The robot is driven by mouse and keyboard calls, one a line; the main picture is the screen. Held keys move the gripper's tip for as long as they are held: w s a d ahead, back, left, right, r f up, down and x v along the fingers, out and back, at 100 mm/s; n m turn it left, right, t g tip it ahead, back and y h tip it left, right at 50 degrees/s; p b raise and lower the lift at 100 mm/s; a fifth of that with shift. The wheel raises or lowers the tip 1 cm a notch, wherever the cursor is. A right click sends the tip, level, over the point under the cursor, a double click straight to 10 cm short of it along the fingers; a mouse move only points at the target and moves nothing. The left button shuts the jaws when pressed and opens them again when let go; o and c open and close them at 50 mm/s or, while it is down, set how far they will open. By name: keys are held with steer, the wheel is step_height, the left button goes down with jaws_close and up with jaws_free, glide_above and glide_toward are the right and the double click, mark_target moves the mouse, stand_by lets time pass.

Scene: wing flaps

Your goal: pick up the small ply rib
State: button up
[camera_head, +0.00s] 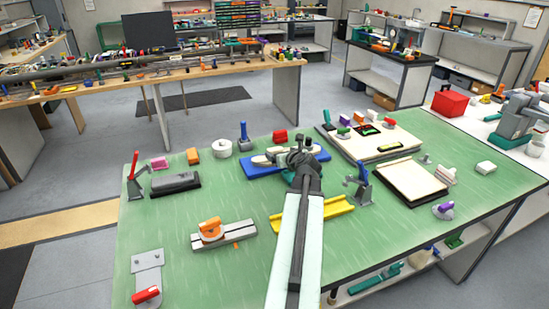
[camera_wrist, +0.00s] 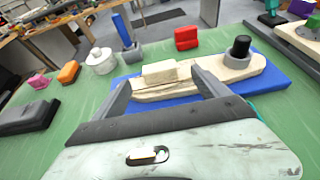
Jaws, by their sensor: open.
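A pale wooden piece shaped like a rib (camera_wrist: 242,74) lies on a blue pad (camera_wrist: 278,72), with a black knob on its right end. A small pale block (camera_wrist: 158,72) sits on or against its left part; I cannot tell which of these is the small ply rib. In the head view, pale pieces (camera_head: 261,160) show on the blue pad (camera_head: 258,171), partly hidden by my arm. My gripper (camera_wrist: 160,82) is open, its fingers apart on either side of the small block, with nothing visibly held. Contact cannot be told.
A white round pot (camera_wrist: 100,60), a blue upright tool (camera_wrist: 124,32) and a red block (camera_wrist: 187,38) stand behind the pad. A yellow channel (camera_head: 325,211) lies in front.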

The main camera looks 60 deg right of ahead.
mark_target(276, 151)
steer(key=b+x, duration=0.2)
steer(key=x, duration=0.4)
steer(key=shift+w+f, duration=0.2)
steer(key=shift+w, duration=0.05)
steer(key=shift+s+r, duration=0.1)
steer(key=shift+c, duration=0.6)
steer(key=c, duration=1.3)
steer(key=shift+c, duration=0.2)
